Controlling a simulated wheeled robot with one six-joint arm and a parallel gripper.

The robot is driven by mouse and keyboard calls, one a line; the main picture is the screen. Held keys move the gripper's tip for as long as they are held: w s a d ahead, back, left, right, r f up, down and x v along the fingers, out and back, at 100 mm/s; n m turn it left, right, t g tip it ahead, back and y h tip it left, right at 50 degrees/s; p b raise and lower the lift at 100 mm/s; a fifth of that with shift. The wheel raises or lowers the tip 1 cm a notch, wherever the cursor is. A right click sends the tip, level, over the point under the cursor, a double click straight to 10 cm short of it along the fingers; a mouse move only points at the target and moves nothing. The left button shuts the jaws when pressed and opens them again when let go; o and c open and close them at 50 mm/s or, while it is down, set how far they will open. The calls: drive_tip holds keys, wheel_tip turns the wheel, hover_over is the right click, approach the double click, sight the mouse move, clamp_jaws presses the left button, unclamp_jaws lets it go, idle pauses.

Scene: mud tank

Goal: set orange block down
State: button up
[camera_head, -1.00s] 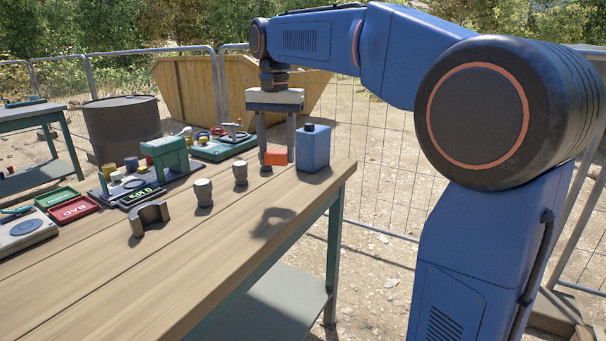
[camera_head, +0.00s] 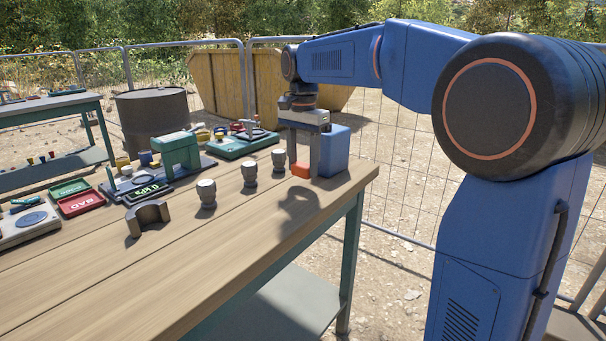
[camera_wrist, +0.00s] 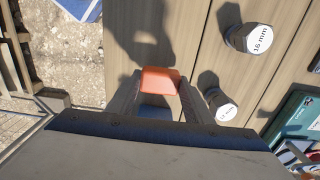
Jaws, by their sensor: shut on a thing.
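The orange block (camera_head: 300,170) is held between the two fingertips of my gripper (camera_head: 303,165), near the right end of the workbench (camera_head: 240,235). In the wrist view, the orange block (camera_wrist: 160,80) sits between the fingers of my gripper (camera_wrist: 158,92). A shadow falls on the wood in front of it. I cannot tell whether the block's underside touches the bench. The blue container (camera_head: 335,148) stands just right of and behind the gripper, partly hidden by it.
Three grey bolt-like pieces (camera_head: 249,173) stand in a row left of the gripper; one in the wrist view (camera_wrist: 248,38) reads 16 mm. A dark curved block (camera_head: 148,217), green tray (camera_head: 68,188) and red tray (camera_head: 80,203) lie further left. The front of the bench is clear.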

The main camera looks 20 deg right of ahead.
sight(303, 164)
drive_tip(key=shift+f, duration=1.6)
drive_tip(key=shift+f, duration=0.1)
drive_tip(key=o, duration=1)
drive_tip(key=shift+o, duration=0.2)
wheel_tip(303, 164, up, 12)
drive_tip(key=shift+r, duration=0.15)
drive_tip(key=s+d+f+n+t, duration=0.1)
drive_tip(key=s+d+f+n, duration=0.15)
drive_tip(key=s, duration=0.35)
drive_tip(key=s+d+f+n+t, duration=0.1)
drive_tip(key=s+f, duration=0.2)
drive_tip(key=s, duration=0.3)
drive_tip(key=s+d+f+n, duration=0.1)
drive_tip(key=s+f+n, duration=0.15)
drive_tip(key=s, duration=0.35)
drive_tip(key=s+d+f+n+t, duration=0.2)
drive_tip(key=s+f+n, duration=0.2)
drive_tip(key=s+f, duration=1.1)
wheel_tip(303, 164, down, 2)
drive_tip(key=shift+s+d+f+n+t, duration=0.1)
drive_tip(key=shift+s+d+n+t, duration=0.15)
drive_tip(key=shift+n+t, duration=0.15)
